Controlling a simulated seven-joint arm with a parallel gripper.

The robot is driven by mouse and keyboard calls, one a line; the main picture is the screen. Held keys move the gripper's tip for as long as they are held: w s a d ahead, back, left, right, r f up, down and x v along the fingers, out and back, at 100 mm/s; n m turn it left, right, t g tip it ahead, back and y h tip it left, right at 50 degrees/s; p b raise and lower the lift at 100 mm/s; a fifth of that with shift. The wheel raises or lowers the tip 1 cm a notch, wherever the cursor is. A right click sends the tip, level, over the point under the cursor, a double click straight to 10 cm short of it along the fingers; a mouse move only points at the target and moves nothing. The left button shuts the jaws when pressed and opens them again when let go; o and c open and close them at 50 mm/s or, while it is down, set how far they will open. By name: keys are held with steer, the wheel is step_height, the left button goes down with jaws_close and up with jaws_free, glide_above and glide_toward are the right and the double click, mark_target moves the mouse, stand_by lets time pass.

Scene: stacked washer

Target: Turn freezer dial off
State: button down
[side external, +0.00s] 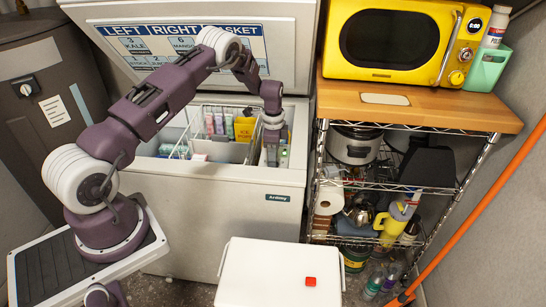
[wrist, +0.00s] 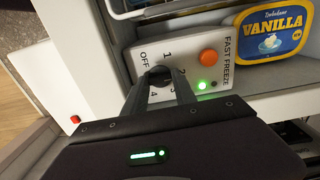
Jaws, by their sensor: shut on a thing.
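The freezer (side external: 225,180) stands open with its lid raised. In the wrist view its white control panel (wrist: 200,52) carries the marks OFF, 1, 2, 3 and 4 around a dark dial (wrist: 158,76). My gripper (wrist: 160,84) is shut on the dial, with one finger on each side of it. The fingers hide much of the dial, so I cannot tell which mark it points to. In the side external view my gripper (side external: 272,155) reaches down into the right end of the freezer, and the dial is hidden there.
An orange button (wrist: 208,57) and a lit green light (wrist: 201,86) sit right of the dial. A vanilla tub (wrist: 268,32) is close by at the right. A wire shelf (side external: 385,185) stands right of the freezer, and a white box (side external: 270,275) is in front.

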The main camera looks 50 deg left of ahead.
steer(key=n, duration=1.7)
steer(key=shift+n, duration=0.4)
steer(key=n, duration=0.5)
steer(key=shift+w+n, duration=0.1)
steer(key=shift+n, duration=0.5)
steer(key=c, duration=1)
jaws_free()
